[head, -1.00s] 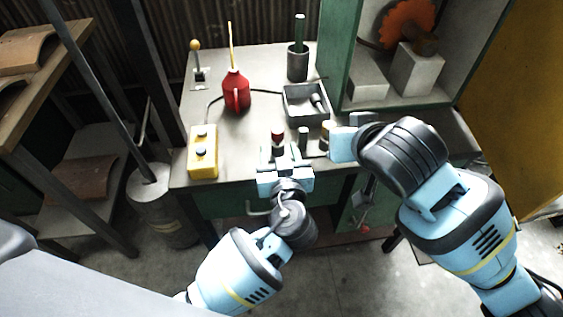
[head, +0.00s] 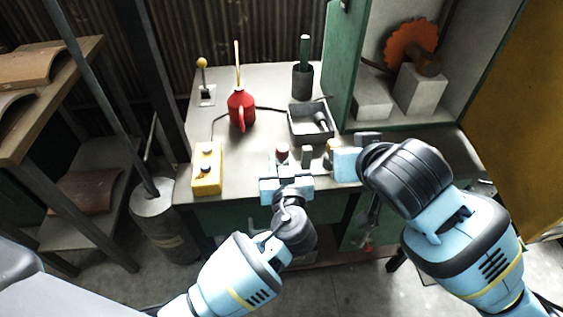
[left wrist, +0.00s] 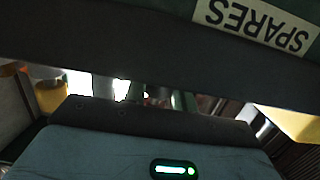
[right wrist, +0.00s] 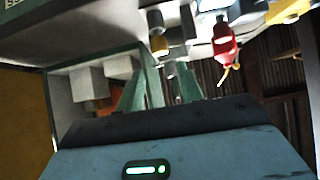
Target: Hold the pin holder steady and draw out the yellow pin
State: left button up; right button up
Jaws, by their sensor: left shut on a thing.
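The pin holder sits at the front edge of the bench, with a red-topped pin (head: 282,151), a green pin (head: 306,156) and the yellow pin (head: 329,150) in a row. My left gripper (head: 284,166) is in front of the holder, shut on its near left part, below the red top. The gripper hides much of the holder. My right gripper (head: 346,157) is at the right end of the row, close beside the yellow pin. Its fingertips are partly hidden, so I cannot tell its opening or whether it touches the pin.
A grey tray (head: 311,138) and a red oil can (head: 241,110) stand behind the holder. A yellow button box (head: 207,167) is at the left front. A lever (head: 203,82) stands behind it. A green cabinet (head: 343,65) rises at the right. A drawer label reading SPARES (left wrist: 253,22) fills the left wrist view's top.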

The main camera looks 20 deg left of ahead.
jog(key=shift+o, duration=0.3)
jog(key=n, duration=0.3)
jog(key=shift+a+f+n, duration=0.2)
jog(key=shift+f+n, duration=0.15)
jog(key=shift+n, duration=0.05)
jog(key=a+n+t+h, duration=0.1)
jog(key=n, duration=0.8)
jog(key=a+f+n+t+h, duration=0.1)
jog(key=n, duration=0.8)
jog(key=s+f+n+t+h, duration=0.1)
jog(key=n+t, duration=0.1)
jog(key=n, duration=0.8)
jog(key=shift+a+h, duration=0.3)
jog(key=shift+a, duration=0.1)
